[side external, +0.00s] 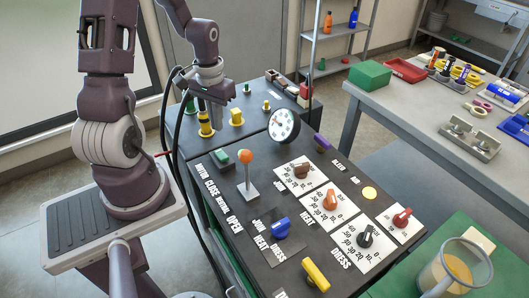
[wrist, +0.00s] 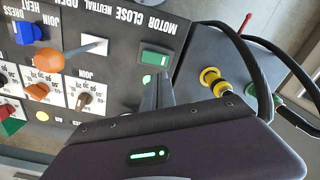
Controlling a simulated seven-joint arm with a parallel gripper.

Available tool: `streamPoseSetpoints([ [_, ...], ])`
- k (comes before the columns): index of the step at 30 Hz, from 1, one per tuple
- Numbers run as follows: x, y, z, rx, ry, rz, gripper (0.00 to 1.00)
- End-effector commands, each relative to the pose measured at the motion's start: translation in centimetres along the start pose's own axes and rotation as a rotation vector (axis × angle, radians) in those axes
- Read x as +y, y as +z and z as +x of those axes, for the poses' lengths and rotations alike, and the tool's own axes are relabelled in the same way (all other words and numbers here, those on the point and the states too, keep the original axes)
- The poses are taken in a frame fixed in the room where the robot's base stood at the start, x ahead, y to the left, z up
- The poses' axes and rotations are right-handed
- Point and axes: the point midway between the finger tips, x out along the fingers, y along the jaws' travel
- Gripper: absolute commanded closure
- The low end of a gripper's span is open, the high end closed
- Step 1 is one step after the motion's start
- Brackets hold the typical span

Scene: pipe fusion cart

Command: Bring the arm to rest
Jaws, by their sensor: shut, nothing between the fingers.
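My gripper (side external: 215,122) is in the side external view above the left rear part of the dark pipe fusion cart (side external: 235,152). It points down, and its fingers are together with nothing between them. It is behind the green motor switch (side external: 219,157) and to the right of a yellow-and-black post (side external: 205,126). In the wrist view the closed fingers (wrist: 157,90) show as a narrow grey pair close to the green motor switch (wrist: 156,57). I cannot tell the exact height of the fingertips above the cart.
The panel holds an orange-knobbed lever (side external: 246,158), a round gauge (side external: 284,124), several dials and a blue knob (side external: 281,228). Black hoses (side external: 170,110) run at the cart's left. A grey table (side external: 400,88) with several parts stands at right. Floor between is clear.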

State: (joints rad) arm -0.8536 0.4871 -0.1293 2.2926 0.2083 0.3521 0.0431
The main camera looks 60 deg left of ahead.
Motion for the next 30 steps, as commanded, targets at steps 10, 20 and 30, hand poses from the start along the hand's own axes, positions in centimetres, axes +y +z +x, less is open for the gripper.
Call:
streamPoseSetpoints([
  [10, 11.8, 8.9, -17.7, 0.335, -0.008, 0.323, 1.00],
  [20, 13.8, 18.0, -21.4, 0.467, 0.144, 0.487, 1.00],
  [30, 13.8, 18.0, -21.4, 0.467, 0.143, 0.487, 1.00],
])
